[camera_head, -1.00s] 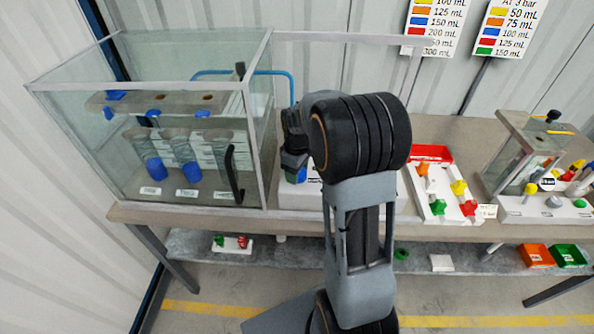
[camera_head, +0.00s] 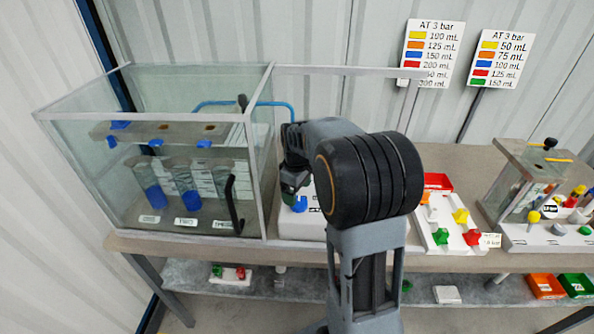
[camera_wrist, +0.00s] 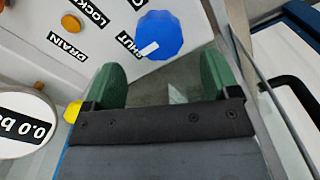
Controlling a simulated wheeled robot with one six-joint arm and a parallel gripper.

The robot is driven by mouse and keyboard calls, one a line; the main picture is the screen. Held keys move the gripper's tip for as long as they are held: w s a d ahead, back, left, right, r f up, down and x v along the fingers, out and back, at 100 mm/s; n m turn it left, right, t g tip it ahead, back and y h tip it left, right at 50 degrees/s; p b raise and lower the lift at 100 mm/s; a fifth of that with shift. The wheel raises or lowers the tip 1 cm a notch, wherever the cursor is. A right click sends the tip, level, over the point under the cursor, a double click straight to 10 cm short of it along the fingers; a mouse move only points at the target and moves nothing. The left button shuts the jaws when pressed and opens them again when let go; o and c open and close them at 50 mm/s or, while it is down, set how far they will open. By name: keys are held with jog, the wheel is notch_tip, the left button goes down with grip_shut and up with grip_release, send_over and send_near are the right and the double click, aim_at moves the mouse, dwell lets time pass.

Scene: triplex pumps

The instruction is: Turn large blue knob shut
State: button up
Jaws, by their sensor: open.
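The large blue knob (camera_wrist: 158,35) is on a white panel (camera_wrist: 100,15) in the wrist view. A white mark lies on its lower-left part, close to a label reading SHUT. My gripper (camera_wrist: 162,68) is open, with its two green fingers spread below the knob in the picture. The knob is ahead of the gap between the fingertips, and nothing is held. I cannot tell if the left finger touches the panel. In the head view a blue part (camera_head: 299,204) shows just below my gripper (camera_head: 291,187), partly hidden by my arm.
A gauge (camera_wrist: 25,120) reading about 0.0 bar and a yellow part (camera_wrist: 73,111) lie left of my gripper. An orange knob (camera_wrist: 71,23) is near the DRAIN label. A glass tank (camera_head: 150,150) stands close left of my arm, and a red tray (camera_head: 437,181) to the right.

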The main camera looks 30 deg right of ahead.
notch_tip(320, 180, up, 9)
jog(key=shift+r, duration=0.2)
dwell(0.6)
jog(key=s+a+f+m+t, duration=0.2)
jog(key=s+a+m, duration=0.1)
jog(key=s, duration=0.5)
jog(key=s+a+f+m+t, duration=0.1)
jog(key=s+a+m+t, duration=0.1)
jog(key=s+a+m, duration=0.2)
jog(key=s+a, duration=0.2)
jog(key=s, duration=0.2)
jog(key=shift+s+f, duration=0.25)
jog(key=shift+f, duration=0.15)
